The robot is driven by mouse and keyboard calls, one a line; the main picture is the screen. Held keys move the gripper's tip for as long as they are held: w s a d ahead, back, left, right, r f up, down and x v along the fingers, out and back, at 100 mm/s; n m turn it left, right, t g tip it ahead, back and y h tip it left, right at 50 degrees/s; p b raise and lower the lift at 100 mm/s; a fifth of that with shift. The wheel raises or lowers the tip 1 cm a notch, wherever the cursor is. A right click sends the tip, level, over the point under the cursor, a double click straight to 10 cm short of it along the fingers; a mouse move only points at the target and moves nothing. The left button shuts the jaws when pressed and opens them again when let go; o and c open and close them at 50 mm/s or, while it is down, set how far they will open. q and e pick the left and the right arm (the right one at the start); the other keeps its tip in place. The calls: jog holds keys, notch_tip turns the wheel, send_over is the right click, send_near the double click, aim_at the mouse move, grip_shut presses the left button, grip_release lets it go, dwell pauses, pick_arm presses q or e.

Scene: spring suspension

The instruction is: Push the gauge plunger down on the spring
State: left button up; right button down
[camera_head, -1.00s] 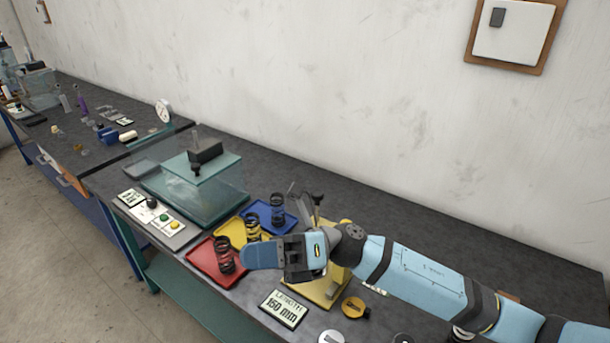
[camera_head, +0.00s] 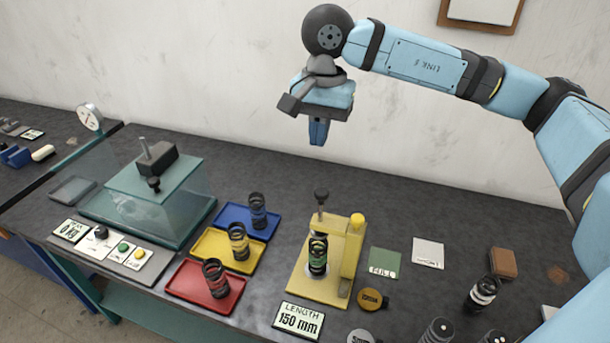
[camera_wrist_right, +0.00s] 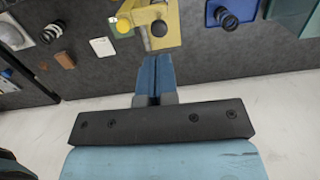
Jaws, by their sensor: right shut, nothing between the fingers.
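The yellow gauge (camera_head: 345,255) stands on the table in the head view. Its plunger (camera_head: 321,197) has a dark round knob on top, and a dark spring (camera_head: 318,256) stands upright beneath it. A sign in front (camera_head: 299,319) reads LENGTH 150 mm. My right gripper (camera_head: 317,138) is shut and empty, pointing down, well above the table and apart from the knob. In the right wrist view the shut fingers (camera_wrist_right: 156,66) point toward the gauge (camera_wrist_right: 146,14), with the dark knob (camera_wrist_right: 159,28) just beyond the tips. My left gripper is not in view.
Red (camera_head: 206,287), yellow (camera_head: 228,250) and blue (camera_head: 247,220) trays each hold a spring left of the gauge. A glass case (camera_head: 160,200) stands farther left. Green (camera_head: 385,262) and white (camera_head: 428,252) squares and more dark springs (camera_head: 482,294) lie to the right.

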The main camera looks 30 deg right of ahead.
aim_at(323, 192)
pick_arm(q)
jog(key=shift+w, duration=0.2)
pick_arm(e)
jog(key=shift+w+d+r+h, duration=0.25)
jog(key=shift+d+r, duration=0.1)
jog(key=shift+d, duration=0.15)
jog(key=shift+w+d+r+h, duration=0.1)
jog(key=shift+d+r+h, duration=0.15)
jog(key=shift+d+r, duration=0.15)
jog(key=shift+d, duration=0.1)
jog(key=shift+f, duration=0.15)
notch_tip(323, 192, down, 13)
jog(key=p, duration=0.3)
jog(key=shift+r+p, duration=0.2)
jog(key=shift+p, duration=0.15)
jog(key=shift+f, duration=0.55)
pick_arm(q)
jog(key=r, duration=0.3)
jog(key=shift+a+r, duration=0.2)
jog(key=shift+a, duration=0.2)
pick_arm(e)
jog(key=shift+f, duration=0.1)
